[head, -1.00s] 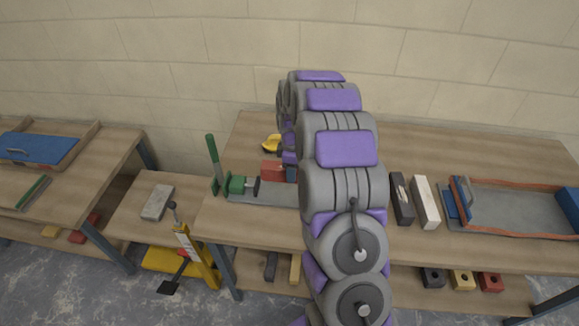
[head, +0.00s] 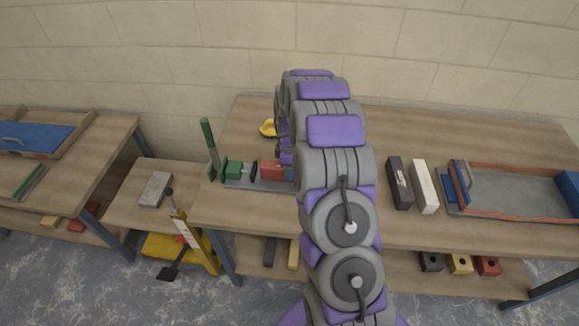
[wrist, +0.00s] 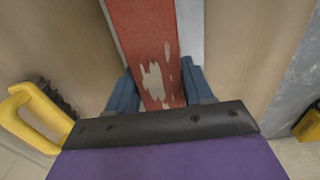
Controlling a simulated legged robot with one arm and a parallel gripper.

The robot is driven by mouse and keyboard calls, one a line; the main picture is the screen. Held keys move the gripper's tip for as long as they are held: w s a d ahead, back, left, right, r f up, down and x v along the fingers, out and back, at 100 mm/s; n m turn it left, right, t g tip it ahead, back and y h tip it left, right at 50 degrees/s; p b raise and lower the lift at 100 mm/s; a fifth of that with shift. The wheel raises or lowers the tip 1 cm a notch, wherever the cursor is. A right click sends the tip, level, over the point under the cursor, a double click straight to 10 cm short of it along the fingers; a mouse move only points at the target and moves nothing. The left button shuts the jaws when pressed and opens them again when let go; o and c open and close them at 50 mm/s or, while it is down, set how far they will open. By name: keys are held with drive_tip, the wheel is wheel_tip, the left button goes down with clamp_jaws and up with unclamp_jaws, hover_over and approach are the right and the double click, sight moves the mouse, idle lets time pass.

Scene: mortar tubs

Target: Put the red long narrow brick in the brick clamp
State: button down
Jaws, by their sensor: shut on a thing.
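The brick clamp (head: 233,169) stands on the middle table, with a grey base plate, a green block with a dark pad, and an upright green lever at its left. The red long narrow brick (head: 270,169) is low over or on the base plate, just right of the dark pad; I cannot tell whether it touches either. In the wrist view the brick (wrist: 150,45) shows worn pale patches and points away from me. My gripper (wrist: 159,90) is shut on its near end with blue fingers on both sides. My arm hides the clamp's right end in the head view.
A dark brick (head: 399,183) and a whitish brick (head: 425,187) lie right of my arm, beside a grey tray (head: 510,194) with a red-brown rim. A yellow object (head: 268,128) lies behind the clamp. A grey block (head: 155,189) is on the lower left table.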

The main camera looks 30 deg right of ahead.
drive_tip(key=shift+a+r, duration=0.1)
drive_tip(key=shift+a, duration=0.05)
drive_tip(key=shift+a, duration=0.25)
drive_tip(key=shift+d+f, duration=0.25)
drive_tip(key=shift+f, duration=0.1)
drive_tip(key=c, duration=0.9)
unclamp_jaws()
drive_tip(key=o, duration=0.5)
drive_tip(key=shift+a, duration=0.2)
drive_tip(key=shift+o, duration=0.2)
